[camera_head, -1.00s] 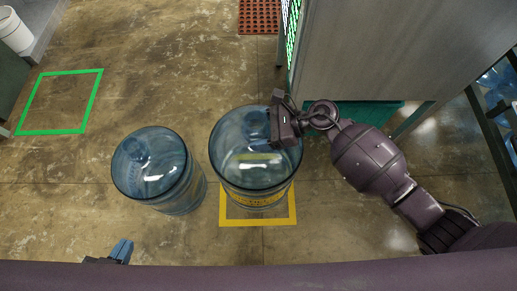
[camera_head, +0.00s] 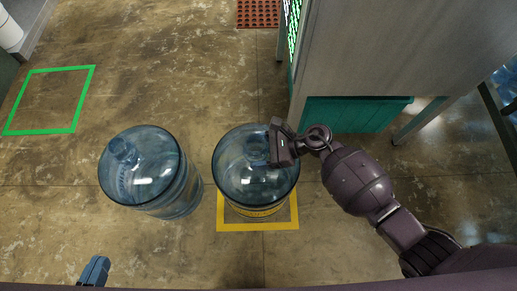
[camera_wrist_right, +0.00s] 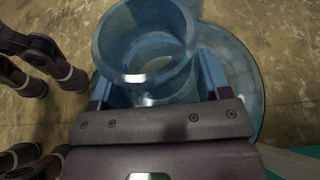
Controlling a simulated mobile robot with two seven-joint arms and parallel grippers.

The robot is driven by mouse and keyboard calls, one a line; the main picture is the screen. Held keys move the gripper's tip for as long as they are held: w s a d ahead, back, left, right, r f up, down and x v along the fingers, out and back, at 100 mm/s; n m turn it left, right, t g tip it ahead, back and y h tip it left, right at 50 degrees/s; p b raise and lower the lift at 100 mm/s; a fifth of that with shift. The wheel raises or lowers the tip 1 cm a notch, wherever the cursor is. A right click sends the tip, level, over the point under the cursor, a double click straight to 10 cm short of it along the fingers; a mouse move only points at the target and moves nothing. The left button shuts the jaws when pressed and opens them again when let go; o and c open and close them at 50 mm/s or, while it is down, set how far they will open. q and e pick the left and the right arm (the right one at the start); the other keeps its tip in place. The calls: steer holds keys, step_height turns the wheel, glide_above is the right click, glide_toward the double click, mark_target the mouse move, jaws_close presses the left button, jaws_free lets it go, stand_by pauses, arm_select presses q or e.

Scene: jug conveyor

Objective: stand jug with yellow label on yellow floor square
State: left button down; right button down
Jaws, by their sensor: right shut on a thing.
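The jug with the yellow label (camera_head: 250,190) is a clear blue bottle, upright at the yellow floor square (camera_head: 230,226). Its label shows as a yellow band low on its side, and its body covers the far part of the square. I cannot tell whether its base touches the floor. My right gripper (camera_head: 270,152) is shut on its neck, which sits between the blue fingers in the right wrist view (camera_wrist_right: 150,55). My left gripper (camera_head: 94,271) shows only blue fingertips at the lower left, apart from any jug; its opening is unclear.
A second blue jug (camera_head: 150,180) stands upright just left of the held one, with a narrow gap. A green floor square (camera_head: 50,100) lies empty at the left. A grey cabinet (camera_head: 400,50) with a teal bin (camera_head: 355,114) below stands at the right.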

stand_by(0.4)
steer(key=shift+c, duration=0.4)
jaws_free()
steer(key=shift+f, duration=0.2)
steer(key=shift+r, duration=0.2)
arm_select(q)
steer(key=shift+d+f+g+p, duration=0.25)
steer(key=shift+g+p, duration=0.25)
steer(key=shift+p, duration=0.7)
arm_select(e)
steer(key=v, duration=1.2)
arm_select(q)
steer(key=shift+r, duration=0.1)
arm_select(e)
steer(key=shift+f, duration=0.1)
